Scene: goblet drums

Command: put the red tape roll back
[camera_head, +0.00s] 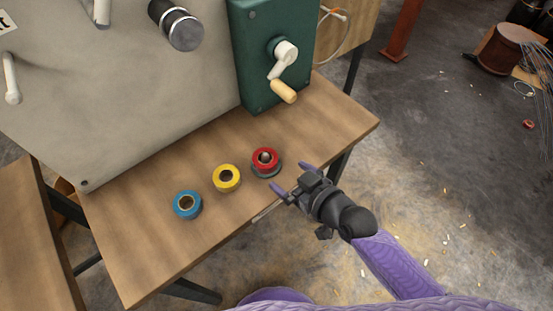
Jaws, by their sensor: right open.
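The red tape roll (273,156) lies flat on a dark grey round base (268,172) near the table's front right edge. A short peg (265,157) shows in its hole. My right gripper (291,177) is open, with its two purple fingers pointing toward the roll from the lower right. The fingers are just short of the roll, and nothing is between them. A yellow tape roll (235,181) and a blue tape roll (182,210) lie in a row to the left. My left gripper is not in view.
The wooden table (150,245) has free room left of and in front of the rolls. A large grey panel (120,90) and a green box (262,70) with a crank handle (284,91) stand behind. A small red thing (528,124) lies on the floor at right.

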